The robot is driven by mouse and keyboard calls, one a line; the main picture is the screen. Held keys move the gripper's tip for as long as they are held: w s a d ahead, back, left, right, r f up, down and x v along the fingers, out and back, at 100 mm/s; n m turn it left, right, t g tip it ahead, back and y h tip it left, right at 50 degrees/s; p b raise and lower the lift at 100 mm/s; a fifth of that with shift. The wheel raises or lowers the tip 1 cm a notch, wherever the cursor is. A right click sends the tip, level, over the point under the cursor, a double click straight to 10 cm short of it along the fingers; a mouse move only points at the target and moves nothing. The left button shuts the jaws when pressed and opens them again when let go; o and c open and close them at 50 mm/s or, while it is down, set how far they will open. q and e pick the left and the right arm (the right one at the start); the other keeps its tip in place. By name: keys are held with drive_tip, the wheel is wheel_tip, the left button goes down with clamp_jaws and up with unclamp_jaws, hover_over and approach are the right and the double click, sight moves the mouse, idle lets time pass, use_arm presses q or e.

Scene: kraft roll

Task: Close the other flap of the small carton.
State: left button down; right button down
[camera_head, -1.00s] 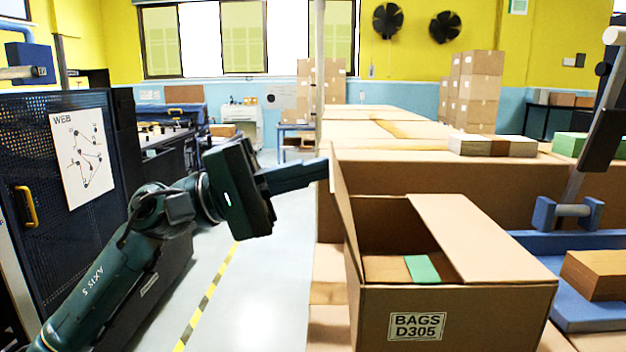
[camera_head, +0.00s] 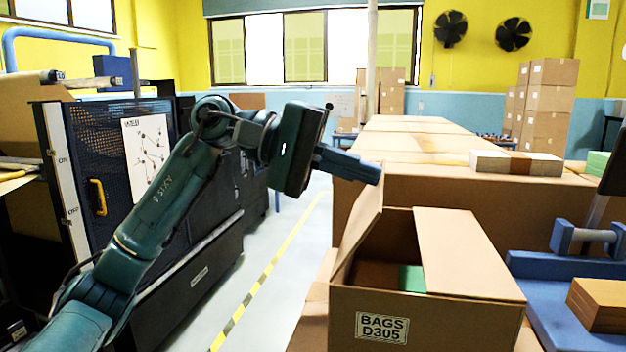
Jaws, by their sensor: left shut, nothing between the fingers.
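The small carton (camera_head: 424,327), labelled BAGS D305, stands open at the lower right. Its right flap (camera_head: 465,254) lies folded over the right part of the opening. Its left flap (camera_head: 361,229) stands raised and leans a little inward. Through the gap a brown and green content (camera_head: 411,278) shows inside. My left gripper (camera_head: 372,173) is shut and empty, at the top of the left flap near its far end. It seems to touch the flap, but I cannot tell for sure. My right gripper is not in view.
A long row of big cartons (camera_head: 480,197) runs behind the small carton, with a paper stack (camera_head: 516,163) on top. A blue tray (camera_head: 540,292) with a brown block (camera_head: 600,304) is at right. A dark machine (camera_head: 95,165) stands at left, beside open floor.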

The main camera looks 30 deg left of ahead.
use_arm(q)
drive_tip(key=shift+w+d+f, duration=0.2)
drive_tip(key=shift+d+f, duration=0.05)
drive_tip(key=shift+d, duration=0.3)
drive_tip(key=shift+w+d+y, duration=0.1)
drive_tip(key=shift+d+y, duration=0.25)
drive_tip(key=shift+y, duration=0.05)
drive_tip(key=shift+d+f+y, duration=0.1)
drive_tip(key=shift+d+y, duration=0.25)
drive_tip(key=shift+y, duration=0.05)
drive_tip(key=shift+g+y, duration=0.4)
drive_tip(key=shift+y, duration=0.2)
drive_tip(key=shift+w+d+f+b, duration=0.25)
drive_tip(key=shift+d+f+b, duration=0.35)
drive_tip(key=shift+d+f, duration=0.15)
drive_tip(key=shift+w+d+f+b, duration=0.2)
drive_tip(key=shift+d+f+b, duration=0.4)
drive_tip(key=shift+f, duration=0.3)
drive_tip(key=shift+w+d+f+b, duration=0.25)
drive_tip(key=shift+d+f+b, duration=0.3)
drive_tip(key=shift+d+f, duration=0.25)
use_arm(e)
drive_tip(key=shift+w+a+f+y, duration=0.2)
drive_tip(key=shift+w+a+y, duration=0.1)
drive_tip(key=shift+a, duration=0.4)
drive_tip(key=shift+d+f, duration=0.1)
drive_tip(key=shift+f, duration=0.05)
